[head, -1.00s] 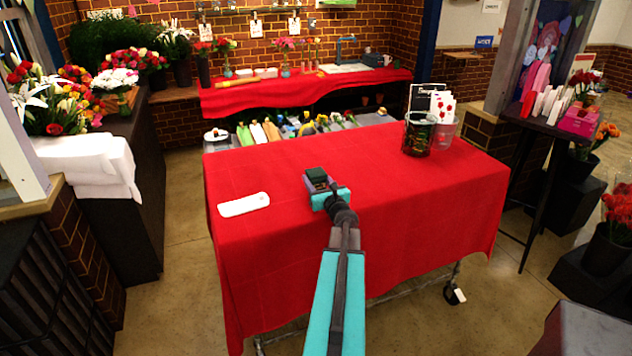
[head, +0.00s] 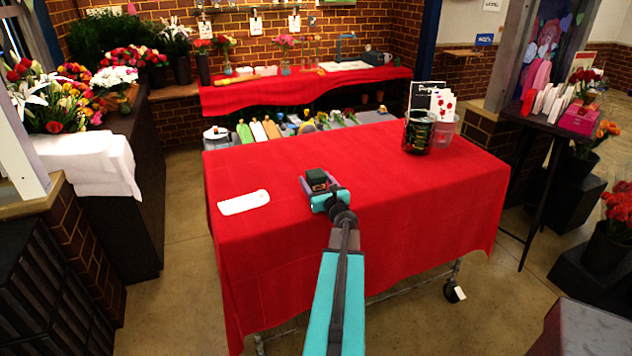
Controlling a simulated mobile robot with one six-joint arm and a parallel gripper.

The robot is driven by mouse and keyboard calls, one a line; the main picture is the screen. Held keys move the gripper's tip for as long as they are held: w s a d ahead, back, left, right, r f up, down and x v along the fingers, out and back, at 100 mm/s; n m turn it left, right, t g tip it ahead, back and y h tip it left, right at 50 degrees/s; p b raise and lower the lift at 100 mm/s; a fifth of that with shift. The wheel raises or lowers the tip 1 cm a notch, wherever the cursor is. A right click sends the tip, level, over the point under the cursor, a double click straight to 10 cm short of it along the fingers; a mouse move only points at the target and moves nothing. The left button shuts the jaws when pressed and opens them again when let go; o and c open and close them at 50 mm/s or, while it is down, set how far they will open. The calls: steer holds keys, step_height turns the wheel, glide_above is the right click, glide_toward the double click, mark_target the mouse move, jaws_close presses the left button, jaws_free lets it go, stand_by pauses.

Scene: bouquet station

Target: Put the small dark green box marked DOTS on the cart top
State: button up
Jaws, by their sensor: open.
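The small dark green box (head: 317,177) is on the red-covered cart top (head: 375,180), near the middle. A small light mark shows on its near side; I cannot read it. My gripper (head: 319,184) comes in from the front with its fingers open, right at the box. One dark finger shows along the box's left side. I cannot tell whether the fingers touch the box, and the teal gripper body hides its lower near part and whether its base rests flat on the cloth.
A white flat item (head: 244,203) lies on the cloth to the left. A dark glass jar (head: 418,132) and a clear container with white cards (head: 443,128) stand at the back right. The cloth between is clear. A dark table (head: 535,120) stands to the right.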

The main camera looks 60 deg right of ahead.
steer(key=shift+r, duration=0.1)
steer(key=shift+r+p, duration=0.15)
steer(key=shift+p, duration=0.15)
steer(key=shift+s+a, duration=0.2)
steer(key=shift+s, duration=0.05)
steer(key=shift+b+v, duration=1.45)
steer(key=shift+v, duration=2.9)
steer(key=shift+s+a+p, duration=0.1)
steer(key=shift+s+p, duration=0.05)
steer(key=shift+p, duration=0.4)
steer(key=shift+p+v, duration=1.15)
steer(key=shift+p, duration=0.1)
